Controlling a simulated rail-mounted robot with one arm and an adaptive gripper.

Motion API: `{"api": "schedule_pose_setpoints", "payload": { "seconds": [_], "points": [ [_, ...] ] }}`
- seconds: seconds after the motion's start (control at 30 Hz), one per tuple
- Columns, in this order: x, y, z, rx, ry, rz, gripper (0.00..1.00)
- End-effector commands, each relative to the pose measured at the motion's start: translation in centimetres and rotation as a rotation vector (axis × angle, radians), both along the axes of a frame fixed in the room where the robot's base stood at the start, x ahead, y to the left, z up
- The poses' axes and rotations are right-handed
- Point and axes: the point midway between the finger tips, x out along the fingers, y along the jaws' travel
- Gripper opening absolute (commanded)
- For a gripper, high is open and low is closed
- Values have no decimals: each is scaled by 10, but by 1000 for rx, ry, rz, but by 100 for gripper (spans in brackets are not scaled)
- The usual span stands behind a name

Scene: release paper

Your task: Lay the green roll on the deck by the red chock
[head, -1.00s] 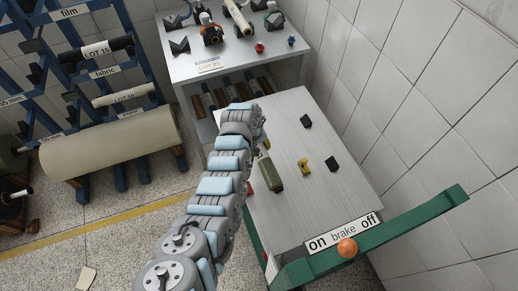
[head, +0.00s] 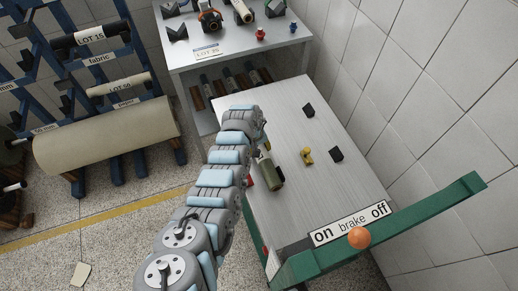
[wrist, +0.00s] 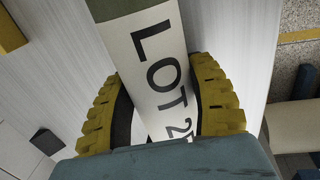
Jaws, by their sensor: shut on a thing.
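The green roll (head: 270,172) has a pale end band and is over the left side of the grey cart deck (head: 288,130). My gripper (wrist: 165,105) is shut on the roll's white LOT-labelled part (wrist: 150,62), with a ridged yellow finger on either side. In the head view my arm mostly hides the gripper. A small part of the red chock (head: 250,182) shows at the deck's left edge, just left of the roll and partly behind my arm. I cannot tell whether the roll touches the deck.
A yellow chock (head: 307,156) and two black chocks (head: 308,110) (head: 336,154) stand right of the roll. A green brake bar (head: 420,212) with an orange knob (head: 359,237) crosses the near end. A white table (head: 240,49) stands behind, and a roll rack (head: 95,95) at left.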

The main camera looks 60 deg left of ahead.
Motion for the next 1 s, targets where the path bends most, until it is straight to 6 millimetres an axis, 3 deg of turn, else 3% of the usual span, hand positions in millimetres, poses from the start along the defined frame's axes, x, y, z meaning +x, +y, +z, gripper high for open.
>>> {"api": "schedule_pose_setpoints", "payload": {
  "seconds": [0.97,1.0],
  "points": [
    [1,1,-7,2,-2,-1,17],
    [1,1,-7,2,-2,-1,66]
  ]
}}
